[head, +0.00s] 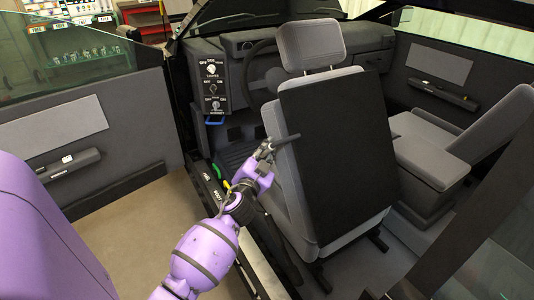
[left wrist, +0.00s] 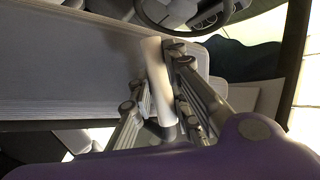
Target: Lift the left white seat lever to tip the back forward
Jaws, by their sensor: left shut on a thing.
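The grey car seat has a dark panel on the rear of its upright back (head: 340,150) and a grey headrest (head: 310,45). In the left wrist view, the white seat lever (left wrist: 157,72) lies between the fingers of my left gripper (left wrist: 162,95), beside the grey seat cushioning (left wrist: 70,75). The fingers are shut on the lever. In the head view the gripper hides the lever. My right gripper is in neither view.
A second grey seat (head: 470,145) stands to the right. The open door (head: 70,130) is at the left, and a dark control panel (head: 212,75) with knobs and a blue handle (head: 214,121) is ahead. Green and yellow parts lie near the sill (head: 207,185). The steering wheel (left wrist: 185,15) is beyond the lever.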

